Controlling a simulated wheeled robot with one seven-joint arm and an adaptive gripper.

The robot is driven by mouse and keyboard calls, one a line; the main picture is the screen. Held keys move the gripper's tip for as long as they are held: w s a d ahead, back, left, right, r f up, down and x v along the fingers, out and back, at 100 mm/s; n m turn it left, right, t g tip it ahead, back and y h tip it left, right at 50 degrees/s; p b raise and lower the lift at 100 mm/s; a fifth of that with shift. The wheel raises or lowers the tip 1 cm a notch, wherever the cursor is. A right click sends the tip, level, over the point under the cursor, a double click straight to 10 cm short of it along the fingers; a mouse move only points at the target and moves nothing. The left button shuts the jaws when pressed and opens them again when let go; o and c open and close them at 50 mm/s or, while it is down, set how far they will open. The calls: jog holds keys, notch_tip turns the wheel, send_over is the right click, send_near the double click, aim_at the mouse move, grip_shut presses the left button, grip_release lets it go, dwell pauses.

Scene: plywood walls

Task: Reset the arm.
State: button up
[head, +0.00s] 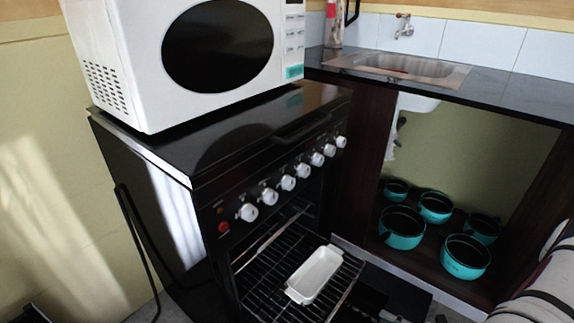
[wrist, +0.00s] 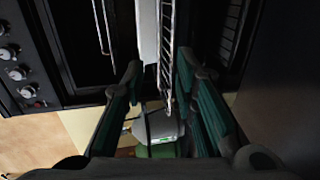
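My gripper (wrist: 158,75) shows in the wrist view with its two teal-padded fingers spread apart. It is open, and I see nothing gripped between the fingertips. In the head view, part of my arm shows at the right edge, and I cannot make out the fingers there. A white rectangular dish (head: 316,272) sits on the pulled-out wire rack (head: 262,278) of the black oven. A white surface (wrist: 148,35), probably the dish, and the rack (wrist: 166,45) show beyond the fingertips in the wrist view. I cannot tell the exact gap between them and the fingers.
A white microwave (head: 215,55) stands on the black stove (head: 285,108) with white knobs. A counter with a steel sink (head: 400,68) is at the right. Several teal pots (head: 402,240) stand in the open cupboard below. Free floor around the oven looks narrow.

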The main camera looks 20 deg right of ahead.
jog(key=w+a+r+n+g+y, duration=0.1)
jog(key=w+a+r+n+g, duration=0.15)
jog(key=r+n, duration=0.45)
jog(key=w+a+r+n+g+y, duration=0.2)
jog(key=r+n+g, duration=0.25)
jog(key=r, duration=0.45)
jog(key=w+a+r+n+g+y, duration=0.1)
jog(key=w+a+r+n+g, duration=0.15)
jog(key=r+n, duration=0.45)
jog(key=s+a+r+n+g+h, duration=0.1)
jog(key=a+r+n+g, duration=0.15)
jog(key=r, duration=0.25)
jog(key=a+r+n+g+h, duration=0.1)
jog(key=a+r+n, duration=0.2)
jog(key=r+n, duration=0.15)
jog(key=s+a+r+n+g+h, duration=0.3)
jog(key=s+a+r+n+h, duration=0.2)
jog(key=s+a+r+n, duration=0.45)
jog(key=s+d+r+n+t+h, duration=0.1)
jog(key=s+r+n+t+h, duration=0.15)
jog(key=s+n, duration=0.3)
jog(key=s+r+n+t+h, duration=0.1)
jog(key=s+n+h, duration=0.2)
jog(key=s+n, duration=0.3)
notch_tip(320, 180, up, 29)
jog(key=t+p, duration=0.3)
jog(key=p, duration=2.4)
jog(key=shift+w+d+n+t, duration=0.35)
jog(key=shift+w+n, duration=0.05)
jog(key=shift+n, duration=0.05)
